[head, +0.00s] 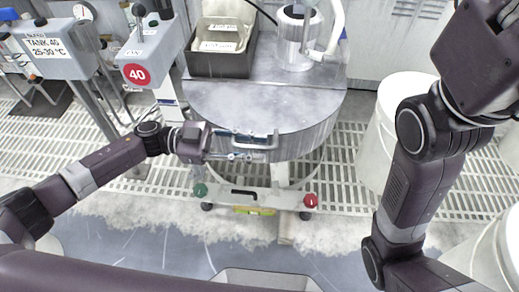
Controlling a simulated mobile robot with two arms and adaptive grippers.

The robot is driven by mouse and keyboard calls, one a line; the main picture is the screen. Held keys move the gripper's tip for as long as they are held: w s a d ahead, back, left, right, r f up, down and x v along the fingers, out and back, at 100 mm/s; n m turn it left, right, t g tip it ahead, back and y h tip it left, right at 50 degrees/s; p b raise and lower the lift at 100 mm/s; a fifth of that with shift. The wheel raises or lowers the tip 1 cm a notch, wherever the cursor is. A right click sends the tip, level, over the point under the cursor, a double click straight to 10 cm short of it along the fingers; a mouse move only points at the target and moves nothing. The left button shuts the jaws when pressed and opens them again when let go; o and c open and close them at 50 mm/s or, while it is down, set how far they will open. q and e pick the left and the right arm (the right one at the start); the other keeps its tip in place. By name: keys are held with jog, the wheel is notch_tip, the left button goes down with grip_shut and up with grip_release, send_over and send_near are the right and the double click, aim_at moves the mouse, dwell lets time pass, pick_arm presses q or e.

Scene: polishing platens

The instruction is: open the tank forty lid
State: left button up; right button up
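The tank forty lid (240,104) is the flat grey metal top of a round tank, lying closed at the centre of the head view. A bar handle (276,141) sticks out from its front edge. My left gripper (247,147) reaches in from the left at this handle. Its two fingers look spread, one above the other, with the handle near their tips; contact is unclear. A red round "40" sign (136,74) and a "TANK 40" box (48,47) stand at left. My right arm rises at the right, its gripper out of frame.
A dark bin (222,66) with labelled contents and a metal cylinder (294,38) with a white hose stand at the tank's back. Below the handle is a bar with a green knob (200,189) and a red knob (310,200). White drums (372,150) stand at right.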

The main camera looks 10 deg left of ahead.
pick_arm(q)
jog(key=shift+d, duration=0.6)
grip_shut()
